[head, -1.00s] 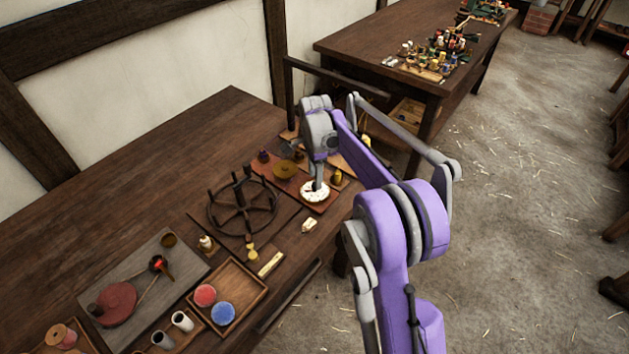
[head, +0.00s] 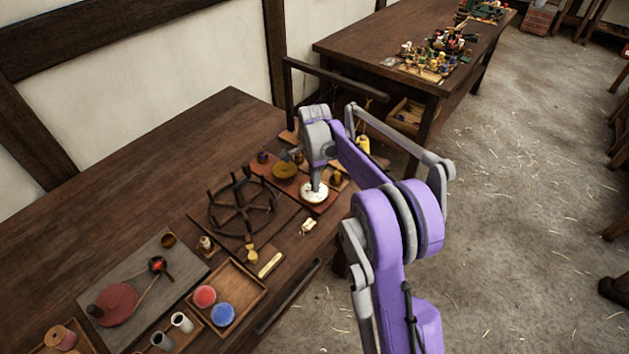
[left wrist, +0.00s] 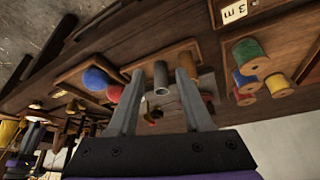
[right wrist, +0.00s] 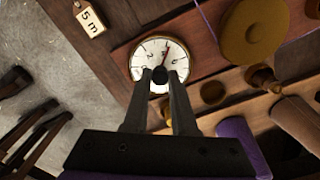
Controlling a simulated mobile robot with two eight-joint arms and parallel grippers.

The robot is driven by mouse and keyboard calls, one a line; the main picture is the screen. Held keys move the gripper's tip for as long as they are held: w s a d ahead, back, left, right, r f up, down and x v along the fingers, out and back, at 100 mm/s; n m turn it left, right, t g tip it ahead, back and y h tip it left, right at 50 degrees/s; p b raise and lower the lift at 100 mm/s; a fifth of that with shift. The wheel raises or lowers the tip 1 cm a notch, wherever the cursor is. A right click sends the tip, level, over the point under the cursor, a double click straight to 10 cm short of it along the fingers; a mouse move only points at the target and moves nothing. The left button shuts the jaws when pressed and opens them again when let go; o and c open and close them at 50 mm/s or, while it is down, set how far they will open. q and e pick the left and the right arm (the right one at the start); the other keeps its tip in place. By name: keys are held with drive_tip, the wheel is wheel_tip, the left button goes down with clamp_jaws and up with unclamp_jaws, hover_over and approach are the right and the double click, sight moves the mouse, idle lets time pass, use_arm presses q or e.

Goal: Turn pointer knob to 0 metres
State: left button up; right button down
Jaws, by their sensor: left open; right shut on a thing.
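The white round dial (head: 314,196) sits on a reddish board near the front edge of the bench. In the right wrist view the dial (right wrist: 149,50) shows dark marks and numbers, with a red pointer (right wrist: 167,49) slanting up and to the right; the exact number it meets is hard to read. The dark pointer knob (right wrist: 159,75) stands at the dial's middle, mostly hidden by the fingers. My right gripper (right wrist: 160,82) is shut on the knob from above. My left gripper (left wrist: 157,76) is open and empty over the left part of the bench, outside the head view.
A pegged wheel (head: 241,207) stands left of the dial. A tag (right wrist: 90,20) reading 5 m lies near the dial. A wooden tray (head: 262,291) holds red and blue round things, with cups beside it. A brass disc (right wrist: 253,30) sits beside the dial.

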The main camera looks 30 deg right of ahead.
drive_tip(key=shift+n, duration=0.3)
drive_tip(key=n, duration=0.4)
drive_tip(key=shift+b, duration=0.3)
use_arm(q)
drive_tip(key=shift+s+f, duration=0.15)
drive_tip(key=shift+f, duration=0.4)
use_arm(e)
drive_tip(key=n, duration=0.6)
use_arm(q)
drive_tip(key=shift+f+b, duration=0.15)
drive_tip(key=shift+b, duration=0.15)
use_arm(e)
drive_tip(key=n, duration=1)
drive_tip(key=shift+n, duration=0.4)
drive_tip(key=c, duration=0.7)
unclamp_jaws()
